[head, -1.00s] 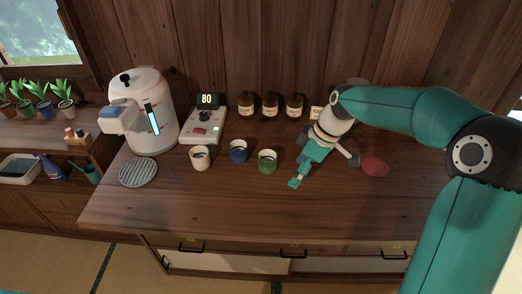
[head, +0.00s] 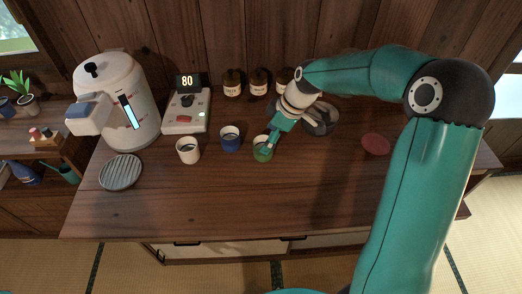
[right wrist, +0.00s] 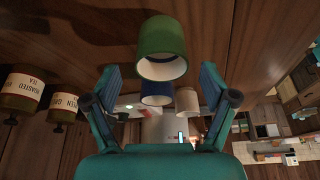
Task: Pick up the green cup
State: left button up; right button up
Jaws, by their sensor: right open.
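The green cup (head: 264,156) stands upright on the wooden table, at the right end of a row of three cups. My right gripper (head: 272,143) is at the cup and partly covers it in the head view. In the right wrist view the green cup (right wrist: 160,40) shows just beyond the fingertips of my open, empty right gripper (right wrist: 160,75), roughly centred between them. I cannot tell whether a finger touches it. My left gripper is in neither view.
A blue cup (head: 230,146) and a white cup (head: 188,152) stand left of the green one. Behind are a scale (head: 186,122) and jars (head: 259,84). A kettle-like dispenser (head: 125,105) and round grate (head: 121,172) are left. The front of the table is clear.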

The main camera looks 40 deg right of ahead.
jog(key=shift+p+x, duration=0.5)
jog(key=shift+x, duration=2.75)
jog(key=shift+w+a+r, duration=0.1)
jog(key=shift+a, duration=0.05)
jog(key=c, duration=1.3)
